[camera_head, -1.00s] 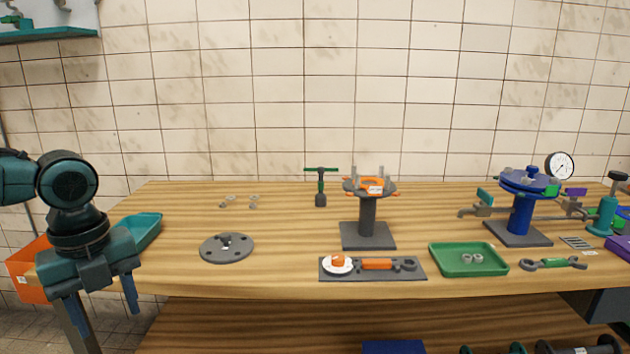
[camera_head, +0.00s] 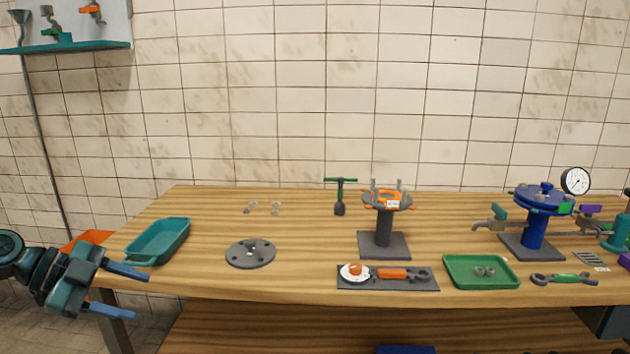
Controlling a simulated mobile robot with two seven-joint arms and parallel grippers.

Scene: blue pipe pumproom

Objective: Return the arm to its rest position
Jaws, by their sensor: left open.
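My left gripper (camera_head: 132,290) is at the lower left of the head view, beside the left front corner of the wooden workbench (camera_head: 300,286). Its two blue fingers point right and are spread apart with nothing between them. The teal arm behind it comes in low from the left edge. My right gripper is not in view.
A teal tray (camera_head: 158,243) lies on the bench's left end, close to my left gripper. A grey flange disc (camera_head: 250,254), grey stand (camera_head: 384,243), dark tool mat (camera_head: 388,278), green tray (camera_head: 481,272) and blue pipe stand (camera_head: 535,233) stand further right. An orange bin (camera_head: 88,238) is partly hidden.

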